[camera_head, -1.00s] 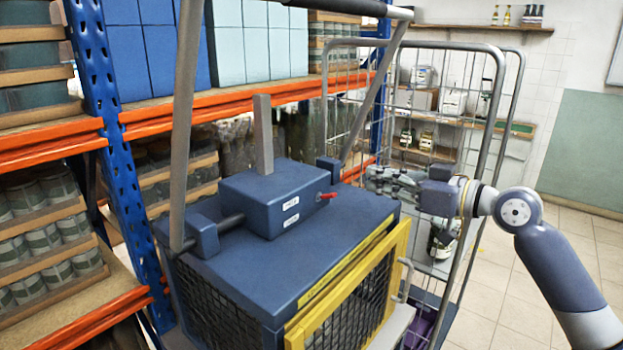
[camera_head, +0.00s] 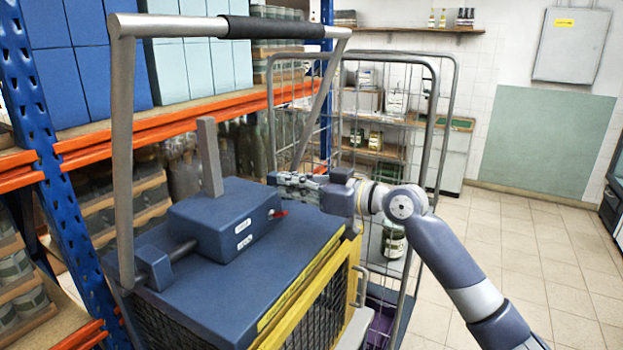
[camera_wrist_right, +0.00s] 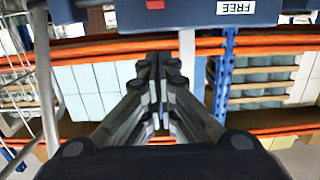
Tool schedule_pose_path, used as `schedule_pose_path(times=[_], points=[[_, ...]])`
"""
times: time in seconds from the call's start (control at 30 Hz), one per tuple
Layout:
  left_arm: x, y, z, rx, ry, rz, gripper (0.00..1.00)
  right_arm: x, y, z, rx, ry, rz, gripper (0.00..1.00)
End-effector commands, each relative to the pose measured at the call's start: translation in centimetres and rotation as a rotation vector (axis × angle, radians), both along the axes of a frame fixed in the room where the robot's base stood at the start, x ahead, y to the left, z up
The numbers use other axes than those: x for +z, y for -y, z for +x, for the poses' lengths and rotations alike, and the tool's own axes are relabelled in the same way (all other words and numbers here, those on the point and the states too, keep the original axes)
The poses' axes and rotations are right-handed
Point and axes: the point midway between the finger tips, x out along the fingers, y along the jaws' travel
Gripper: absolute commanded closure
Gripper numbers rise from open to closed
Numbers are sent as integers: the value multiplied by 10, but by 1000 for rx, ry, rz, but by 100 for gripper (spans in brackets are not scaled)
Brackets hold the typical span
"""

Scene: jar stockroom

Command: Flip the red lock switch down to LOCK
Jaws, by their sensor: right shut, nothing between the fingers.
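The red lock switch (camera_head: 279,213) is a small lever on the right side of a blue lock box (camera_head: 225,220), just below my right gripper in the picture. It looks partly hidden and its exact angle is unclear. Two white labels (camera_head: 243,226) are on the box's front face. My right gripper (camera_head: 275,180) is shut and empty, its tips by the box's far right top edge; I cannot tell whether they touch. My left gripper is out of view.
The lock box sits on a blue-topped cage (camera_head: 215,305) with a yellow mesh door frame (camera_head: 310,295). A grey handle frame with a black grip (camera_head: 275,27) arches over it. A wire roll cage (camera_head: 430,130) stands behind my right arm. Tiled floor (camera_head: 545,265) is open at right.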

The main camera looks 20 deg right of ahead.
Motion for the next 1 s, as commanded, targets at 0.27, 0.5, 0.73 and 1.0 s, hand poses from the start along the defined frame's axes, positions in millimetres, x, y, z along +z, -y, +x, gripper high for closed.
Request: schedule_pose_path(times=[0.27,0.5,0.73,1.0], points=[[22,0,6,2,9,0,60,-23,-8,11,-1,-5,0,100],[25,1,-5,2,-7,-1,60,-37,-4,5,-1,0,0,100],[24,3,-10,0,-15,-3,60,-39,-3,5,-1,1,-1,100],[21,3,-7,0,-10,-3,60,-40,-6,5,0,6,5,100]])
